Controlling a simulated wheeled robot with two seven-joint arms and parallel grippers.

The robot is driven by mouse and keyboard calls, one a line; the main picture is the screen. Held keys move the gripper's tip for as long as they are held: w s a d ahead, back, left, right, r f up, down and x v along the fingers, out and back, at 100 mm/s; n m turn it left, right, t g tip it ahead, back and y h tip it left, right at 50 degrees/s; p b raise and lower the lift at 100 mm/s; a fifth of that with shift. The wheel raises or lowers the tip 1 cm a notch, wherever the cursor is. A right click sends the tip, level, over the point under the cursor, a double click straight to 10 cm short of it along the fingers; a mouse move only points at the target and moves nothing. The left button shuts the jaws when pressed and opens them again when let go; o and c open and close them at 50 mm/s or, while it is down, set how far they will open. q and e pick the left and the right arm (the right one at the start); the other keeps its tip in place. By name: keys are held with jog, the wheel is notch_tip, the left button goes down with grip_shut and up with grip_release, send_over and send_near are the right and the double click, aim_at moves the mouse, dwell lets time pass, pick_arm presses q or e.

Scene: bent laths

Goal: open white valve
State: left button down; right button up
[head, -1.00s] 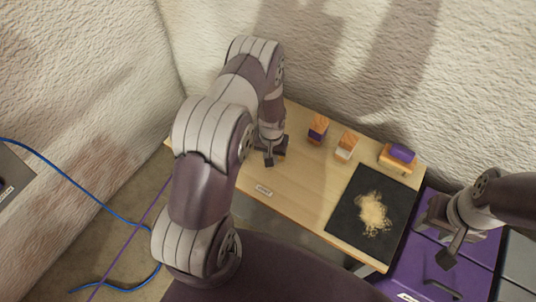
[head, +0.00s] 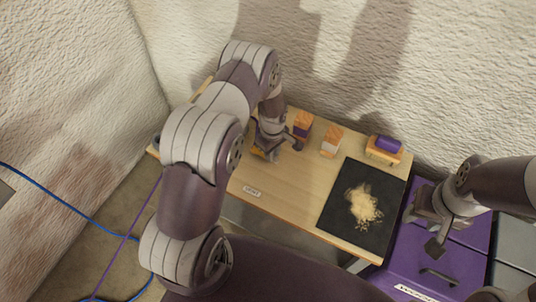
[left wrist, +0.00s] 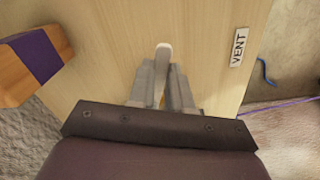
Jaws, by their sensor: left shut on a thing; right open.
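My left gripper (head: 278,150) is low over the left part of the wooden bench. My right gripper (head: 423,231) is open and empty above the purple case at the right.
The bench (head: 290,190) carries a purple-banded wooden block (head: 302,125) close beside my left gripper, a white-banded block (head: 331,141), a purple-topped block (head: 385,146) and a black mat (head: 336,208) with pale shavings. A VENT label (head: 252,191) is at the front edge. The purple case (head: 460,235) stands right.

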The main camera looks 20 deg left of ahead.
pick_arm(q)
jog(key=shift+w+d+n+b, duration=0.2)
jog(key=shift+w+n, duration=0.25)
jog(key=shift+n, duration=0.55)
jog(key=shift+w+d+n+b, duration=0.1)
jog(key=shift+w+n+b, duration=0.25)
jog(key=shift+n, duration=0.65)
jog(key=shift+w, duration=0.15)
jog(key=c, duration=1)
grip_release()
jog(key=shift+c, duration=0.2)
